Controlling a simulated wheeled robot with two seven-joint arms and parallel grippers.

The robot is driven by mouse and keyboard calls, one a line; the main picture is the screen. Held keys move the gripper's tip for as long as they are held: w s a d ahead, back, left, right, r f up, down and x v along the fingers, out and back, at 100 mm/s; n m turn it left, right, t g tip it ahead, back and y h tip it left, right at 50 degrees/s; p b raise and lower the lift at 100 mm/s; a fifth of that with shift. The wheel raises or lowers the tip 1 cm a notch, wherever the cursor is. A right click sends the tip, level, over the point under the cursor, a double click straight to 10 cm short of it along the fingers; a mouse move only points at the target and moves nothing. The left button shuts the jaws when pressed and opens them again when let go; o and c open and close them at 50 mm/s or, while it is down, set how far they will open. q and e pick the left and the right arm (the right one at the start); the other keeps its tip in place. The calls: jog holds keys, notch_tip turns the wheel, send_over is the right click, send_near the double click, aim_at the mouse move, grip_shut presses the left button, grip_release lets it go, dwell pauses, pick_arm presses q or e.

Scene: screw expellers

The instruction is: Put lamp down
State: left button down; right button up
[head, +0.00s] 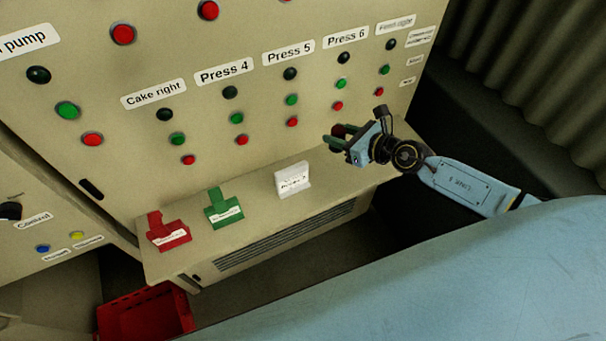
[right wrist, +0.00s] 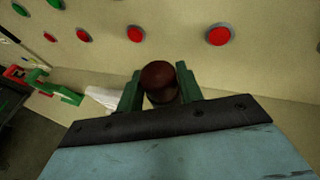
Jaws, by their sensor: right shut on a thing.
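My right gripper (head: 336,138) is at the right end of the cabinet's ledge, close to the panel face. In the right wrist view its two green fingers (right wrist: 160,92) are shut on a dark red-brown lamp (right wrist: 160,78) with a rounded top. In the head view the lamp (head: 339,130) is small and partly hidden by the fingers. I cannot tell whether the lamp touches the ledge (head: 345,182). My left gripper is not in view.
On the ledge stand a red holder (head: 168,234), a green holder (head: 223,208) and a white sign block (head: 292,180). The panel carries several buttons and labels, such as Press 6 (head: 346,36). A red crate (head: 145,315) is below. The ledge is clear between the white block and my gripper.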

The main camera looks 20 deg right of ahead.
jog(key=shift+f+b, duration=4.3)
jog(key=shift+f, duration=0.6)
jog(key=shift+f, duration=0.15)
jog(key=o, duration=0.6)
jog(key=shift+f, duration=0.1)
jog(key=shift+c, duration=0.2)
jog(key=o, duration=0.4)
jog(key=shift+o, duration=0.2)
